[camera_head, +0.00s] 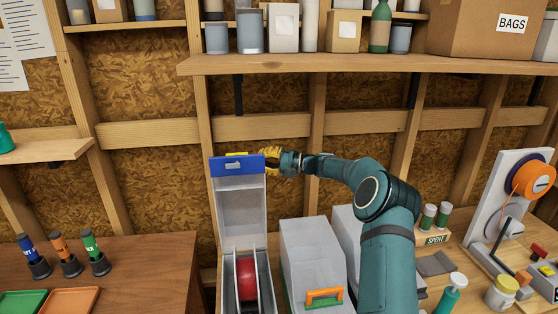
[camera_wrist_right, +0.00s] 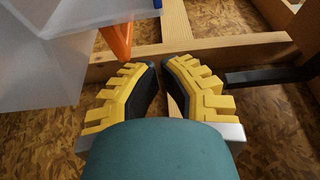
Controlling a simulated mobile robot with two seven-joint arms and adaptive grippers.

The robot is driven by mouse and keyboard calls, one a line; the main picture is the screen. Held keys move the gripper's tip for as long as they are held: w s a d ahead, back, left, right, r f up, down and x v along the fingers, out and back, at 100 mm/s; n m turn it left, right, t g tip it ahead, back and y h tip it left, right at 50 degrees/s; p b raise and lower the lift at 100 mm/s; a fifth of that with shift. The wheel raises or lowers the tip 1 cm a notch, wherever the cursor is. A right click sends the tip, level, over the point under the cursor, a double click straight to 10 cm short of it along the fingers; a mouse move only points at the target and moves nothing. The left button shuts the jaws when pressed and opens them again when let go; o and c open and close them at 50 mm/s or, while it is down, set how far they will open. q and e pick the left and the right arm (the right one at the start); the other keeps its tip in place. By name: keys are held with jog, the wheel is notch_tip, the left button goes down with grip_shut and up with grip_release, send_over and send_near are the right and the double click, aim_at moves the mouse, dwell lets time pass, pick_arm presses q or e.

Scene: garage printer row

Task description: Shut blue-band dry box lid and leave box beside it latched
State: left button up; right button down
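The blue-band dry box (camera_head: 264,285) stands open, with a red spool (camera_head: 246,278) inside. Its pale lid (camera_head: 240,208) stands upright at the back, the blue band (camera_head: 225,168) along its top edge. My right gripper (camera_head: 270,158) is at the right end of the band, its yellow fingers partly hidden. In the right wrist view the gripper (camera_wrist_right: 160,72) is open with an empty gap; a translucent panel (camera_wrist_right: 50,70) and an orange part (camera_wrist_right: 118,38) lie ahead on the left. The box beside it (camera_head: 310,250) is closed, its orange-and-green latch (camera_head: 325,297) at the front. My left gripper is out of view.
Another pale box (camera_head: 347,228) stands partly behind my right arm. A loaded shelf (camera_head: 330,63) runs above the lid, and wall studs are close behind it. A spool stand (camera_head: 510,205) and small bottles stand right. A wooden bench (camera_head: 140,265) with markers is left.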

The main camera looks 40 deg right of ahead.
aim_at(264, 166)
jog(key=shift+s+a, duration=0.55)
jog(key=shift+s, duration=0.3)
jog(key=shift+s+a, duration=0.5)
jog(key=shift+s, duration=0.3)
jog(key=shift+f, duration=0.1)
